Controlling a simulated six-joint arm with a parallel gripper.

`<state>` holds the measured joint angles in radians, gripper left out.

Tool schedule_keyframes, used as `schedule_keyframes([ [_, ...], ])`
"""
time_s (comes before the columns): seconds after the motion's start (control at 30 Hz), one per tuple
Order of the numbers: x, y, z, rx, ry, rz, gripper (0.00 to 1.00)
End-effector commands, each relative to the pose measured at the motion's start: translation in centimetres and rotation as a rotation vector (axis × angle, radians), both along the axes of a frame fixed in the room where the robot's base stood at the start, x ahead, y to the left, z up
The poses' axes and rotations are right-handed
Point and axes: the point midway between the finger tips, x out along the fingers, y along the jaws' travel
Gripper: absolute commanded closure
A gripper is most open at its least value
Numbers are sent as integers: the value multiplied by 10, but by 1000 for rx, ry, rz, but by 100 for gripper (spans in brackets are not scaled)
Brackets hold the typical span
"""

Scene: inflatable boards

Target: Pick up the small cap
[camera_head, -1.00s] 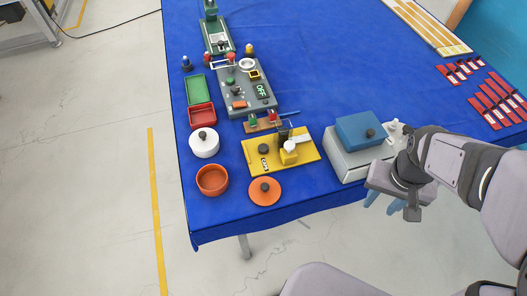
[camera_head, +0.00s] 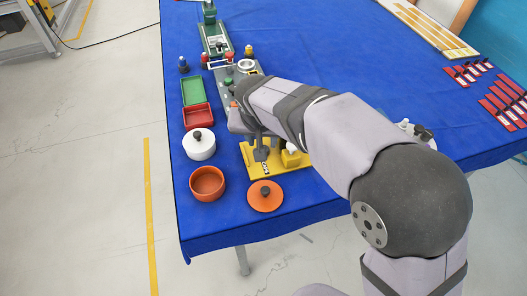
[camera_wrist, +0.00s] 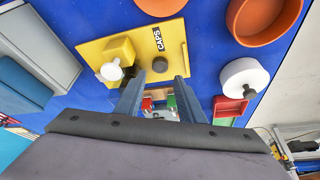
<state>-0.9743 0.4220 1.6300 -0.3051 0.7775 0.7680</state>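The yellow board (camera_wrist: 172,35) carries the label CAPS, and in the head view (camera_head: 287,164) my arm covers part of it. On it in the wrist view are a small dark round cap (camera_wrist: 160,64) and a yellow block (camera_wrist: 119,50) with a white round-ended part (camera_wrist: 111,71). I cannot tell which piece is the task's small cap. My gripper (camera_wrist: 158,84) is open over the board's edge, fingers apart, with the dark cap just beyond the fingertips. Between the fingers show a small red piece (camera_wrist: 147,103) and a green piece (camera_wrist: 171,101). Nothing is visibly held.
An orange bowl (camera_head: 207,183), an orange lid (camera_head: 265,196), a white lidded pot (camera_head: 199,145), a red tray (camera_head: 197,116) and a green tray (camera_head: 197,91) stand near the blue table's left edge. A blue-and-grey box (camera_wrist: 35,50) sits beside the board.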

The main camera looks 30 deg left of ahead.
Motion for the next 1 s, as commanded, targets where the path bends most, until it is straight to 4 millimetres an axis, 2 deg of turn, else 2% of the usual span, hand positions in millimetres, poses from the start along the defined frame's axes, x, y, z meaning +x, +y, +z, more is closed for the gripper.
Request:
schedule_keyframes([
  [0.2,6,1,-15,-4,2,0,65],
  [0.47,8,2,-22,-4,3,-1,65],
  [0.8,20,8,-57,-5,3,-2,65],
  [1.0,24,10,-66,-3,2,-1,65],
])
